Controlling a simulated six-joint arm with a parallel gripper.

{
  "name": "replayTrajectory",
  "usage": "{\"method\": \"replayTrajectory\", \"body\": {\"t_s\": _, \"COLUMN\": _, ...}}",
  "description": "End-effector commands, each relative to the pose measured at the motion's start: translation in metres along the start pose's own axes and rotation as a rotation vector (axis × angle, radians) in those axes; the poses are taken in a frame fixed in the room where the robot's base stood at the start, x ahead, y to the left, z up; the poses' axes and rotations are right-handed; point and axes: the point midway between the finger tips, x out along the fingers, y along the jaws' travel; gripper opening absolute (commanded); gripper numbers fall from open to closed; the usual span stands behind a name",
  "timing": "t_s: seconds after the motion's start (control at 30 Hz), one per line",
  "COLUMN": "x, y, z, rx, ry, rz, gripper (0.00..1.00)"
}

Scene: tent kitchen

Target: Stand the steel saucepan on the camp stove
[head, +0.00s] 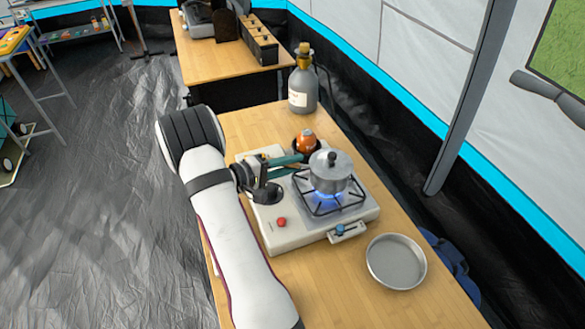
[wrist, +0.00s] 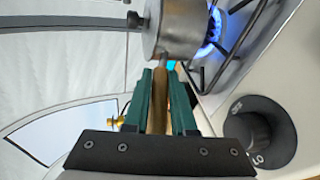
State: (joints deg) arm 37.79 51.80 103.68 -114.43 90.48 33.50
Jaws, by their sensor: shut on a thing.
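The steel saucepan (head: 330,172), with a lid and knob, is upright at the burner of the white camp stove (head: 268,222). Its body also shows in the wrist view (wrist: 174,28). A blue flame (wrist: 214,30) burns under it. In the head view the pan appears on or just over the black pan support (head: 322,205); I cannot tell whether it touches. My gripper (head: 301,158) is left of the pan, its green fingers shut on the pan's handle (wrist: 158,105). The wrist view also shows my gripper (wrist: 164,80) around the handle.
A shallow round metal pan (head: 396,262) lies on the wooden table (head: 325,290) in front of the stove. An orange-and-black round object (head: 305,142) stands behind the saucepan. A grey bottle (head: 303,88) stands farther back. The stove's black knob (wrist: 262,130) is close to my gripper.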

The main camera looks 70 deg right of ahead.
Motion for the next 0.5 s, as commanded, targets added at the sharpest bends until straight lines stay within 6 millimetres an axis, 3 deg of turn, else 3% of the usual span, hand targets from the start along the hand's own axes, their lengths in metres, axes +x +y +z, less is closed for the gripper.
{"method": "replayTrajectory", "body": {"t_s": 0.1, "x": 0.004, "y": -0.014, "z": -0.002, "rx": 0.0, "ry": 0.001, "rz": 0.001, "gripper": 0.0}}
{"method": "replayTrajectory", "body": {"t_s": 0.43, "x": 0.005, "y": -0.017, "z": -0.002, "rx": 0.001, "ry": 0.002, "rz": 0.001, "gripper": 0.0}}
{"method": "replayTrajectory", "body": {"t_s": 0.47, "x": 0.005, "y": -0.018, "z": -0.002, "rx": 0.001, "ry": 0.002, "rz": 0.001, "gripper": 0.28}}
{"method": "replayTrajectory", "body": {"t_s": 0.5, "x": 0.005, "y": -0.018, "z": -0.002, "rx": 0.001, "ry": 0.002, "rz": 0.0, "gripper": 0.35}}
